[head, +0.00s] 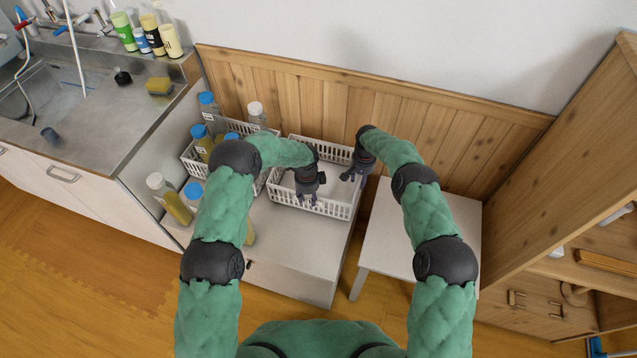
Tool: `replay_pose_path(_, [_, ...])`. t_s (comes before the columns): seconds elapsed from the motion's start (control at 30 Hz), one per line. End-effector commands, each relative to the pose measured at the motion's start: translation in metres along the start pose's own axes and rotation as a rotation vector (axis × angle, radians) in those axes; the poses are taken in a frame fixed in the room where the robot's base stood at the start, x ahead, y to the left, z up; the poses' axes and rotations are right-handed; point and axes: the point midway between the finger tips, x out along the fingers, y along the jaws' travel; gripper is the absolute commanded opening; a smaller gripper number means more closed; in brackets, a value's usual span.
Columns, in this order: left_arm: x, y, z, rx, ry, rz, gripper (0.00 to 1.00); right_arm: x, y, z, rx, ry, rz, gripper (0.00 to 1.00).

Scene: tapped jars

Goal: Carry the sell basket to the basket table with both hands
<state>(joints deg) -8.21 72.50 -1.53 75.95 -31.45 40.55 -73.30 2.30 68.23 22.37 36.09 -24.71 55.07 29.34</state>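A white slatted basket (338,208), which I take as the sell basket, stands on the low white cabinet. Its visible inside looks empty. My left gripper (307,201) points down over the middle of this basket, near its front wall; its fingers look apart. My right gripper (352,180) is over the basket's right end, with its fingers spread. I see nothing held in either gripper, and I cannot tell whether they touch the basket. A small white table (400,225), likely the basket table, stands just right of the cabinet; my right arm covers part of it.
A second white basket (193,164) with bottles stands left on the cabinet (290,250). Loose bottles (170,197) stand at its front left. A steel sink (60,110) is further left. Wood panelling is behind; a wooden shelf (560,170) is right. The small table's top is bare.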

Motion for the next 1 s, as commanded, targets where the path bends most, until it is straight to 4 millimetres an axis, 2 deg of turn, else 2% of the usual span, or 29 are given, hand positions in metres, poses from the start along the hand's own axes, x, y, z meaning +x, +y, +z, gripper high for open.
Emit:
replay_pose_path(0.3, [0.0016, -0.0003, 0.0002, 0.000, 0.000, -0.001, 0.40, 0.0020, 0.0000, 0.0001, 0.000, 0.000, 0.000, 0.40])
replay_pose_path(0.33, [0.0016, -0.0003, 0.0002, 0.000, 0.000, -0.001, 0.37, 0.0020, 0.0000, 0.0001, 0.000, 0.000, 0.000, 0.37])
replay_pose_path(0.47, [0.0016, -0.0003, 0.0002, 0.000, 0.000, -0.001, 0.00, 0.0020, 0.0000, 0.0002, 0.000, 0.000, 0.000, 0.00])
replay_pose_path(1.0, [-0.0025, -0.0006, 0.0003, 0.000, 0.000, -0.002, 0.00, -0.0021, -0.0001, -0.0004, 0.000, 0.001, 0.000, 0.00])
